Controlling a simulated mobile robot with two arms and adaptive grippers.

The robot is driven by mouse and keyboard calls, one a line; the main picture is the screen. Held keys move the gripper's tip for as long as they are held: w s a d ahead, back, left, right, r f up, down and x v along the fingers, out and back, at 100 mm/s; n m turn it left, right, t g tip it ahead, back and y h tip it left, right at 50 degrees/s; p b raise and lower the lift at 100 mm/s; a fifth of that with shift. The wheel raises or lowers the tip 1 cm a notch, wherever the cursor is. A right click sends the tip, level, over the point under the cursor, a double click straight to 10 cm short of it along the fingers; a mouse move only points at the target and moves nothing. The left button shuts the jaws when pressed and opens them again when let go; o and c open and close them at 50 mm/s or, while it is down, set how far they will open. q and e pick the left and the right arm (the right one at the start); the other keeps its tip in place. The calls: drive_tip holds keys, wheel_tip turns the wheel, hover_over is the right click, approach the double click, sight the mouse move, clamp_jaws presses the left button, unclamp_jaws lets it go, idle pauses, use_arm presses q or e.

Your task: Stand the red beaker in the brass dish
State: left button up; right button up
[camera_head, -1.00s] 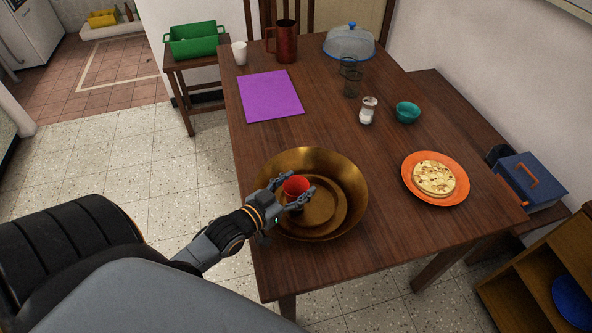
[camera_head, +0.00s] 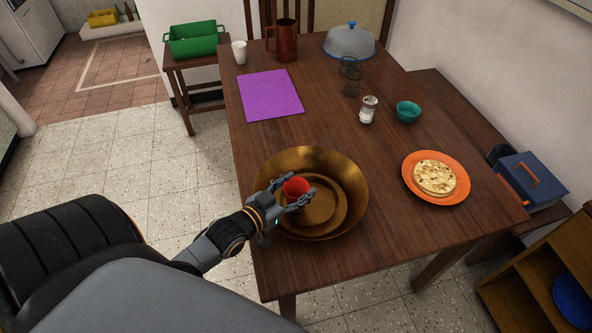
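The red beaker (camera_head: 296,187) is inside the wide brass dish (camera_head: 341,174), left of the dish's middle. It shows as a rounded red shape with no clear rim or opening, so it looks tilted; I cannot tell exactly how it rests. My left gripper (camera_head: 299,187) reaches over the dish's near-left rim, with one finger on each side of the beaker. The fingers look spread, and they hide the beaker's lower part. My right gripper is not in view.
An orange plate with flatbread (camera_head: 461,190) stands right of the dish. A teal bowl (camera_head: 408,112), a salt shaker (camera_head: 368,110), dark glasses (camera_head: 352,84) and a purple mat (camera_head: 270,95) are farther back. Bare tabletop lies between dish and plate.

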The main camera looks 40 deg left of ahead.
use_arm(q)
drive_tip(key=o, duration=0.5)
drive_tip(key=shift+s, duration=0.1)
drive_tip(key=v, duration=1.2)
drive_tip(key=shift+r, duration=0.1)
